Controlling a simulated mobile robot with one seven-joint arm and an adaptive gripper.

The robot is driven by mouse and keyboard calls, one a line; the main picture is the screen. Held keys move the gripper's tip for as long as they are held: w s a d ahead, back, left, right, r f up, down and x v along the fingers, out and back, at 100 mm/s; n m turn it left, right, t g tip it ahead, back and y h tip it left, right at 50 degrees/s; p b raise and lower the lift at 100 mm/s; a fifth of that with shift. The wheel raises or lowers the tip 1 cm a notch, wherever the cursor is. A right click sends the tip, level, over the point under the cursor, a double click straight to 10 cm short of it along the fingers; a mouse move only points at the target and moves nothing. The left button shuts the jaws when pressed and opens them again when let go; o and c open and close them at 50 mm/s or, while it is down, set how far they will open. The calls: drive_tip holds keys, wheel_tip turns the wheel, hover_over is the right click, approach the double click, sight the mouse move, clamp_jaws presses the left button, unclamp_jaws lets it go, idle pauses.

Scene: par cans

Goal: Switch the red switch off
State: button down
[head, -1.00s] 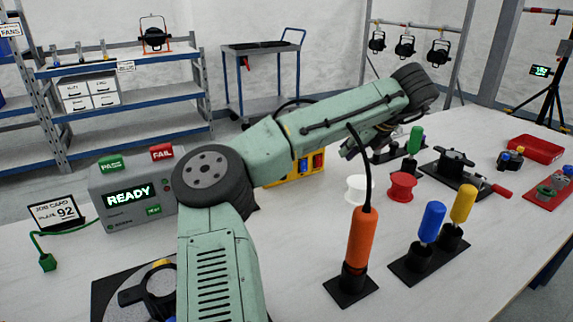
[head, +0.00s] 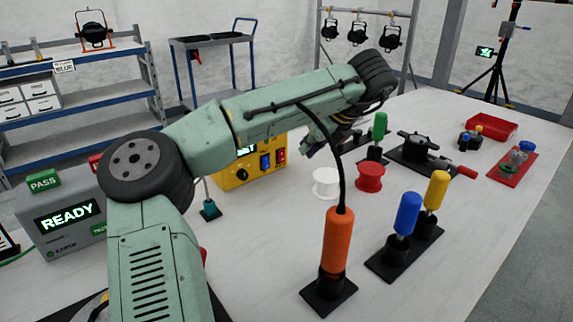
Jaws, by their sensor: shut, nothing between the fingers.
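A yellow box (head: 250,172) stands on the bench, partly hidden behind my arm. Its front has a black knob (head: 242,175), a blue switch (head: 265,162) and, at the right end, a red switch (head: 280,156). The top of its display is covered by my arm. The red switch is too small to tell its position. My gripper (head: 312,149) hangs under the end of my arm, just right of the box in the picture and apart from the red switch. It is shut and empty, partly hidden by the wrist and a black cable.
An orange-handled tool (head: 338,243), a blue handle (head: 408,212) and a yellow handle (head: 436,190) stand in black holders nearer. A grey READY tester (head: 65,222) is at left.

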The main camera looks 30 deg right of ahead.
sight(282, 157)
drive_tip(key=x, duration=1)
drive_tip(key=shift+p, duration=0.3)
drive_tip(key=shift+w, duration=0.1)
